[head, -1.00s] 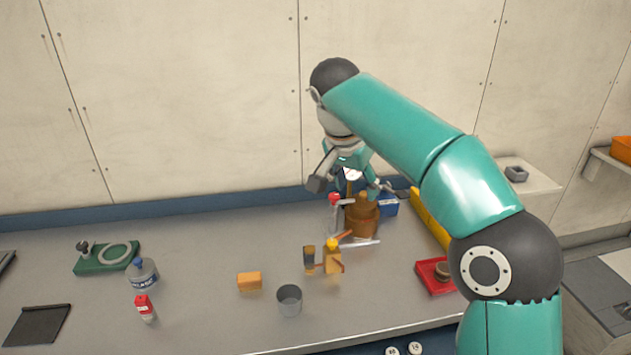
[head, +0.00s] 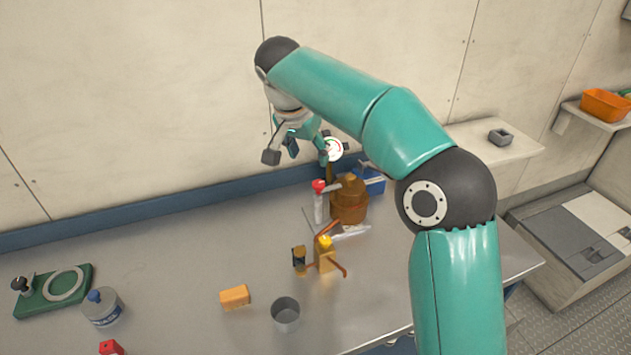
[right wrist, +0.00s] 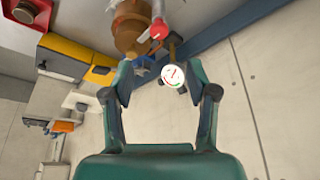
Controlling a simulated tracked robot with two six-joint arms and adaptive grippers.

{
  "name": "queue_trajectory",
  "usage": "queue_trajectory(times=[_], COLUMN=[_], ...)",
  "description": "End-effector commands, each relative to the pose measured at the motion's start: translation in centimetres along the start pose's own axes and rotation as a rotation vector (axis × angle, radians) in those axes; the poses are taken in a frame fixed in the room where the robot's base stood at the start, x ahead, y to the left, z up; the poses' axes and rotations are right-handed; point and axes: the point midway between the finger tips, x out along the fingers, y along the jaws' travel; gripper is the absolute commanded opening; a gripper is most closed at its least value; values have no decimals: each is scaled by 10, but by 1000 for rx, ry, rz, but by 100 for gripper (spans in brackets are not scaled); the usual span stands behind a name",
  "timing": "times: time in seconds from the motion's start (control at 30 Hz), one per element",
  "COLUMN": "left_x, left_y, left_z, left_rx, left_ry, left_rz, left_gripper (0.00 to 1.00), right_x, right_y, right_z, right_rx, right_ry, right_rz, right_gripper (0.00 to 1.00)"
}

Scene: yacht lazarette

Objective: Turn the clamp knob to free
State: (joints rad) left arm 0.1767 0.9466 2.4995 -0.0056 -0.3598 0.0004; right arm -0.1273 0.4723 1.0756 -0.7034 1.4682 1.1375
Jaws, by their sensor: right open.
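A round white dial (head: 333,148) with red and green marks stands on a brass-coloured stem above the bench; in the right wrist view the dial (right wrist: 173,75) shows between my fingers. A red knob (head: 319,186) sits on a pale metal fitting beside a brown rounded body (head: 348,203). A yellow knob (head: 325,242) tops a small wooden and brass piece (head: 324,259). I cannot tell which is the clamp knob. My right gripper (head: 298,155) is open and empty, above and left of the red knob, close to the dial. My left gripper is out of view.
A blue box (head: 371,181) stands behind the brown body. The wall is close behind my gripper.

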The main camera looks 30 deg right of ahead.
Motion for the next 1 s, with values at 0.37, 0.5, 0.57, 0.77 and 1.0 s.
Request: queue_trajectory(times=[0.37, 0.5, 0.57, 0.77, 1.0], left_x=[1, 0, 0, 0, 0], left_y=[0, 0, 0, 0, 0], left_z=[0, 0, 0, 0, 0], left_rx=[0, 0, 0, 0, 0], left_ry=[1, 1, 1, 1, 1], left_rz=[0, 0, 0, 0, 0], left_gripper=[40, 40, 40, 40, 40], right_x=[82, 102, 108, 117, 117], right_y=[1, 1, 1, 1, 1], right_z=[0, 0, 0, 0, 0], right_rx=[-1, 0, 0, 1, 1], right_ry=[-2, -1, -1, -1, 0], right_rz=[5, 3, 2, 1, 0], right_gripper=[58, 58, 58, 58, 58])
